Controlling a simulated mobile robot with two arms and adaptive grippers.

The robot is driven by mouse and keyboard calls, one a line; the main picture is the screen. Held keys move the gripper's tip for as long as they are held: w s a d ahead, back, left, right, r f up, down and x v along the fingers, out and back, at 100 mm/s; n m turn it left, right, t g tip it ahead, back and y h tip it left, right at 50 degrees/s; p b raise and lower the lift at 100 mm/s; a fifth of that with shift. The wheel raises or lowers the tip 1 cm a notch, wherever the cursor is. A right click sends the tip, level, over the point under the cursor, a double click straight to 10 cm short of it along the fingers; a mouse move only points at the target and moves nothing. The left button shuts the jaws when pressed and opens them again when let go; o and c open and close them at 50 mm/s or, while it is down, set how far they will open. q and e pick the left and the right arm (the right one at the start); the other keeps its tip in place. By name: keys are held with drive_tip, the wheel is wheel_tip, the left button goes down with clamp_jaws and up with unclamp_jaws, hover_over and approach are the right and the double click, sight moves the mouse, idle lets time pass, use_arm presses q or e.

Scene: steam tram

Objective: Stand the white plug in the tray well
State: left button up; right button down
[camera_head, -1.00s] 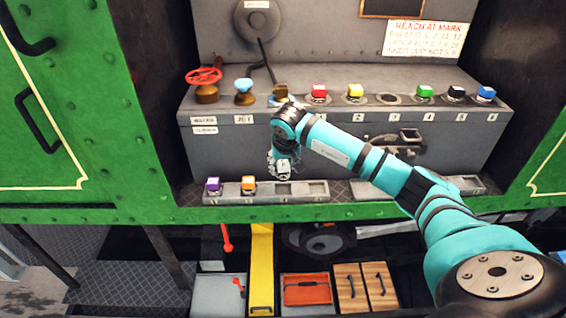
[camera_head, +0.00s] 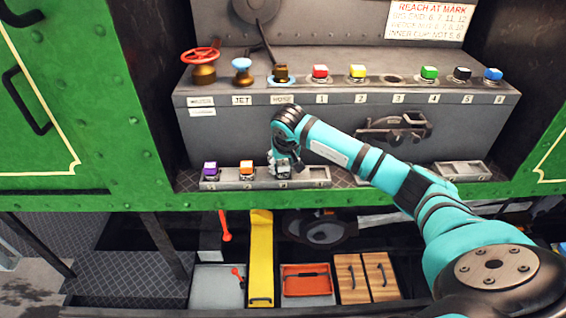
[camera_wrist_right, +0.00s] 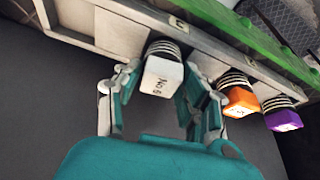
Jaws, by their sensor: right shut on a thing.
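My right gripper (camera_head: 284,171) is down at the small grey tray (camera_head: 317,174) on the ledge, shut on the white plug (camera_wrist_right: 162,75). In the right wrist view the plug stands between the two fingers (camera_wrist_right: 160,92), its dark ribbed end toward the tray's third well from the left. Whether that end is fully down in the well cannot be told. An orange plug (camera_head: 246,167) and a purple plug (camera_head: 210,168) stand in the wells to the left. My left gripper is not in view.
Behind the tray is a grey console (camera_head: 345,130) with a red handwheel (camera_head: 201,56) and several coloured plugs along its top. The tray's rightmost part is empty. A second grey tray (camera_head: 462,171) lies to the right, partly behind my arm.

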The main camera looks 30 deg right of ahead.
unclamp_jaws()
idle(0.7)
drive_tip(key=shift+r, duration=0.25)
idle(0.3)
drive_tip(key=shift+r+p, duration=0.75)
drive_tip(key=shift+r, duration=0.25)
drive_tip(key=shift+r, duration=0.1)
drive_tip(key=shift+r+p, duration=1.5)
drive_tip(key=shift+r, duration=0.9)
